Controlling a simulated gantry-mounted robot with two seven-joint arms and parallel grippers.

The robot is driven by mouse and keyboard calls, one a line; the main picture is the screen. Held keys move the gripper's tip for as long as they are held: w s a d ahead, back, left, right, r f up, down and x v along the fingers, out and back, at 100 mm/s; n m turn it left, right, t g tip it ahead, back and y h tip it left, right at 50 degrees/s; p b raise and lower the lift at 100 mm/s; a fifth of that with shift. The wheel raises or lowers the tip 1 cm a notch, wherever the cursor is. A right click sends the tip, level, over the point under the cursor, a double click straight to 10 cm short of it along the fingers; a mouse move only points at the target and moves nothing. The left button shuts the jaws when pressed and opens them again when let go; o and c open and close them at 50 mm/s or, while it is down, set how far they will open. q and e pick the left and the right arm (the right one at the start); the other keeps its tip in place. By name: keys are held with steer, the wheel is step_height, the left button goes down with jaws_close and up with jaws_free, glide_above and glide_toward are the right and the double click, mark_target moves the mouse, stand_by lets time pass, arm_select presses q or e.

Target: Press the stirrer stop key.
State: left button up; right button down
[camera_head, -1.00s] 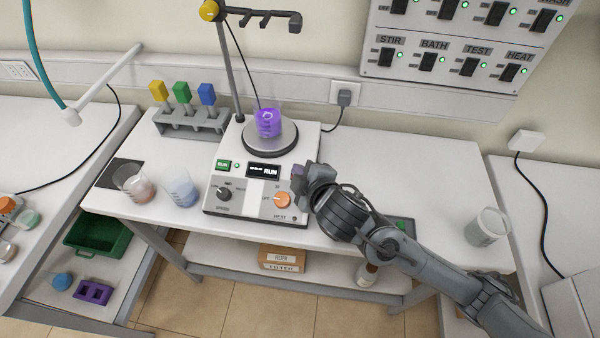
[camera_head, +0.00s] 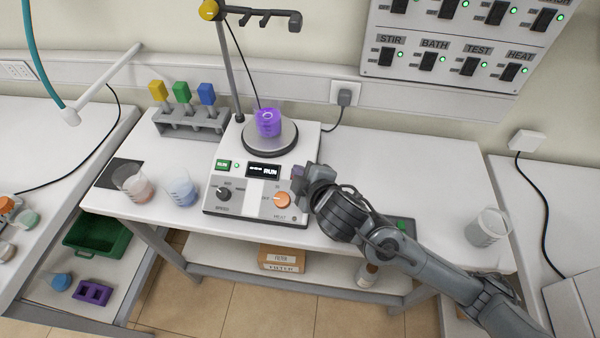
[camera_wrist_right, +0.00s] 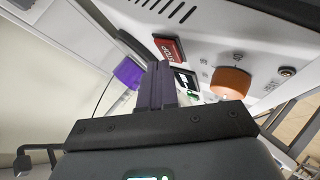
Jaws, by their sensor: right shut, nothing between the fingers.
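The stirrer (camera_head: 225,205) stands on the bench with its front panel facing me. Its red STOP key (camera_wrist_right: 168,50) shows in the right wrist view, close beside my fingertips; in the head view my gripper hides it. The display (camera_head: 263,171) reads RUN, and a green RUN key (camera_head: 222,165) and lit green lamp (camera_head: 237,166) are left of it. My right gripper (camera_head: 299,172) is shut and empty, at the panel's right side; its fingers also show in the wrist view (camera_wrist_right: 160,72). I cannot tell whether they touch the panel. My left gripper is not in view.
An orange heat knob (camera_head: 282,200) sits just below my right fingertips. A beaker of purple liquid (camera_head: 268,122) stands on the stirrer plate. Two beakers (camera_head: 181,189) stand left of the stirrer. The bench right of the stirrer is mostly clear.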

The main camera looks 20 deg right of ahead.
steer(key=shift+w+f, duration=0.1)
steer(key=shift+f, duration=0.3)
stand_by(0.4)
steer(key=shift+r, duration=0.1)
stand_by(0.3)
steer(key=shift+r, duration=0.15)
steer(key=shift+s+r+p, duration=0.2)
steer(key=shift+r+p, duration=0.15)
steer(key=shift+r, duration=0.15)
steer(key=shift+a, duration=0.1)
steer(key=shift+r, duration=0.2)
steer(key=r+p, duration=0.1)
steer(key=s+r+p, duration=0.1)
steer(key=r, duration=0.1)
steer(key=a+r+p, duration=0.1)
steer(key=shift+s+r, duration=0.2)
steer(key=shift+s, duration=0.05)
stand_by(0.5)
